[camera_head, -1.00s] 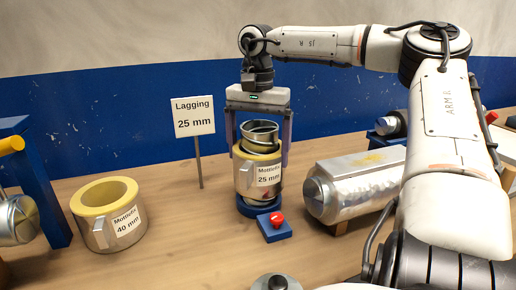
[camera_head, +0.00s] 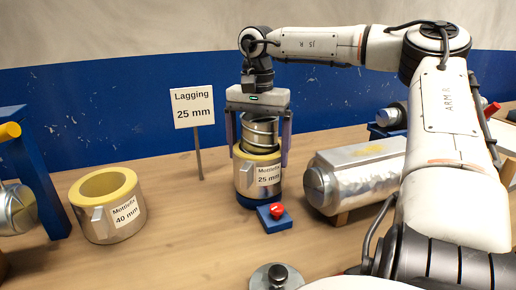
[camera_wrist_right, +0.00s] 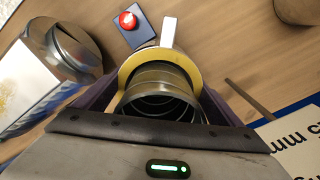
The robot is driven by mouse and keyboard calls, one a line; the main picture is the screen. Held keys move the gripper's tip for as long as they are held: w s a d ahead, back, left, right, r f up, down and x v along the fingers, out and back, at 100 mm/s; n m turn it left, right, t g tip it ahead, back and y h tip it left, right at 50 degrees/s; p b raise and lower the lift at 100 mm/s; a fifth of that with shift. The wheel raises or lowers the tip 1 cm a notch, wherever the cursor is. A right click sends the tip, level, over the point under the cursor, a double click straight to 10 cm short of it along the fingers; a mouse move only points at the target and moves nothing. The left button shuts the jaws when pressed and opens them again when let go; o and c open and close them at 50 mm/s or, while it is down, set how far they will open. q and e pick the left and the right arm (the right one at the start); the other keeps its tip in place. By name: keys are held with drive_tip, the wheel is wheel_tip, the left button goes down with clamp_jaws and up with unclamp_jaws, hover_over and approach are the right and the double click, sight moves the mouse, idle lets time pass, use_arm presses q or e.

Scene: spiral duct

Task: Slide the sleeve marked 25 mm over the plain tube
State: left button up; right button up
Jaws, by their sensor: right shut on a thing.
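The sleeve marked 25 mm (camera_head: 244,178) is a shiny metal shell with a yellow lining and a white label. It is around the plain tube (camera_head: 262,130), a spiral-ribbed metal duct whose upper end stands out above the yellow rim. The tube's open top (camera_wrist_right: 158,103) and the yellow lining (camera_wrist_right: 127,70) also show in the right wrist view. My right gripper (camera_head: 260,155) points down and is shut on the sleeve, its fingers on both sides. The sleeve's lower edge is close to the dark blue base (camera_head: 252,201); I cannot tell whether they touch. My left gripper is out of view.
A sleeve marked 40 mm (camera_head: 96,222) stands at the left. A "Lagging 25 mm" sign (camera_head: 193,105) stands behind. A blue box with a red button (camera_head: 277,211) sits in front of the base. A foil-clad cylinder (camera_head: 365,182) lies at the right.

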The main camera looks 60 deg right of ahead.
drive_tip(key=shift+f, duration=0.25)
drive_tip(key=o, duration=0.9)
drive_tip(key=shift+r, duration=0.1)
wheel_tip(320, 180, up, 10)
drive_tip(key=shift+r+p, duration=0.1)
drive_tip(key=shift+p, duration=0.45)
